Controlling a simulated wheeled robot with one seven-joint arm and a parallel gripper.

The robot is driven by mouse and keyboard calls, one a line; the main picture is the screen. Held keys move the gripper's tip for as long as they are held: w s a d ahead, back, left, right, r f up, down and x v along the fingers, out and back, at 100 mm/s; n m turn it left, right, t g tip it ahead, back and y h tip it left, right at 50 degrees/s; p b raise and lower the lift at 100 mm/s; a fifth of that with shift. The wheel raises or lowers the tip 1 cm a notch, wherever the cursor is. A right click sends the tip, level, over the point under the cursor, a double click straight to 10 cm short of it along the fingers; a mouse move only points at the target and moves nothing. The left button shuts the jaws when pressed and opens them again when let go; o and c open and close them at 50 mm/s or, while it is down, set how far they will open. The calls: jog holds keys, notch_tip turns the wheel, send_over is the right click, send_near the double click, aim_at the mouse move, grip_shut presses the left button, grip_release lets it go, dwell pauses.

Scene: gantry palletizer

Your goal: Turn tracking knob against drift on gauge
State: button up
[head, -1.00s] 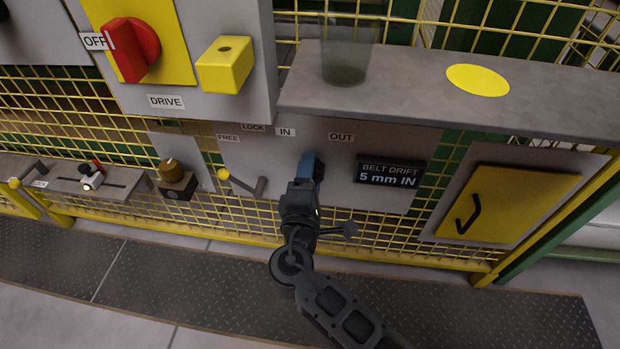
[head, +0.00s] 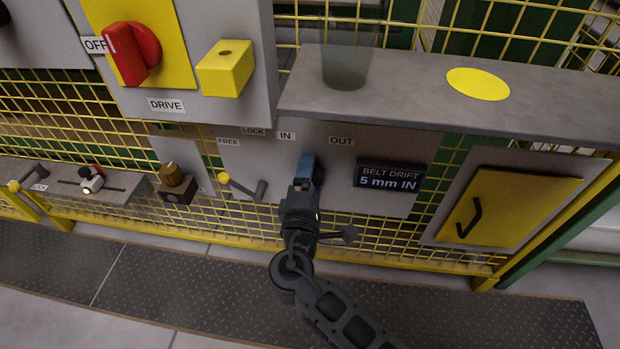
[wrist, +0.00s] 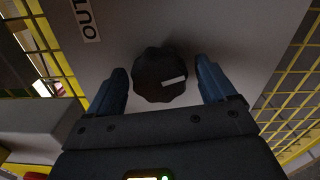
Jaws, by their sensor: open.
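The tracking knob (wrist: 158,75) shows in the wrist view as a dark, many-sided knob with a white pointer mark on its right side, on a grey panel. My gripper (wrist: 164,88) is open, with one blue finger on each side of the knob and gaps between. In the head view my gripper (head: 307,165) is in front of the panel below the IN label (head: 287,136) and OUT label (head: 341,141), and it hides the knob. The belt drift gauge (head: 389,178) to its right reads 5 mm IN.
A grey shelf (head: 400,92) with a clear cup (head: 346,65) juts out above my gripper. Left of it is a yellow-tipped lever (head: 240,186) by FREE and LOCK labels. A red DRIVE switch (head: 132,52) is at upper left, a yellow door (head: 508,207) at right.

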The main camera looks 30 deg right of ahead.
jog(key=p+v, duration=0.1)
jog(key=v, duration=0.7)
jog(key=shift+w, duration=0.1)
